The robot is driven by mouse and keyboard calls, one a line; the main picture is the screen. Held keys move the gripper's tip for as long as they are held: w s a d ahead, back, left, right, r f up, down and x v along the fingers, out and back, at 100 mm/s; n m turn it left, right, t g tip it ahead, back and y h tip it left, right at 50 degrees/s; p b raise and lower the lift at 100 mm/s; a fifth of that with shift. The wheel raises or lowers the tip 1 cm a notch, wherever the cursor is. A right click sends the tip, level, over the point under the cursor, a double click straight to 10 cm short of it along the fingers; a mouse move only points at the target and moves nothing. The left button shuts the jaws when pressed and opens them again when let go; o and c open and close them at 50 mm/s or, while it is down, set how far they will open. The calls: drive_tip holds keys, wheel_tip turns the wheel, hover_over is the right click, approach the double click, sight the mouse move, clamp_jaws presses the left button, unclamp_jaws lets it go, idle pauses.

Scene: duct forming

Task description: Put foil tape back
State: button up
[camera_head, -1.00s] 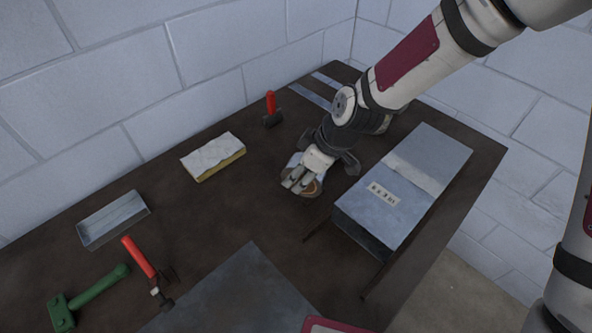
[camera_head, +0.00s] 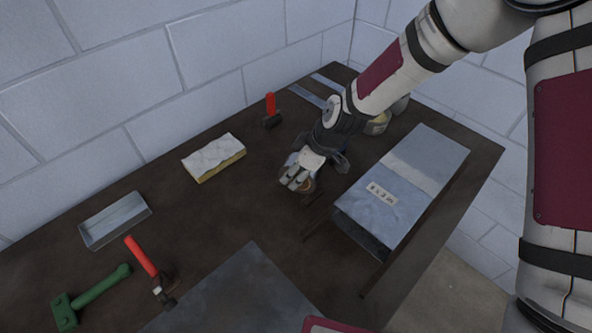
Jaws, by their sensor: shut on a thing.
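My gripper (camera_head: 298,180) is over the middle of the dark table, left of the metal duct. It is shut on the foil tape (camera_head: 309,186), a small roll with a brownish face that shows only partly between and below the fingers. The fingers hide the rest of the roll. I cannot tell whether the roll touches the table.
The duct (camera_head: 410,180) lies right of my gripper. A yellow-and-white block (camera_head: 213,158), a red-handled tool (camera_head: 271,108), an open metal tray (camera_head: 114,219), a red-handled hammer (camera_head: 148,265) and a green mallet (camera_head: 92,293) lie leftward. A can (camera_head: 377,123) stands behind my arm.

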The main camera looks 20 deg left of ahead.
drive_tip(key=shift+f, duration=0.3)
drive_tip(key=o, duration=1.1)
drive_tip(key=shift+r, duration=0.25)
drive_tip(key=v, duration=1.2)
drive_tip(key=shift+r, duration=0.15)
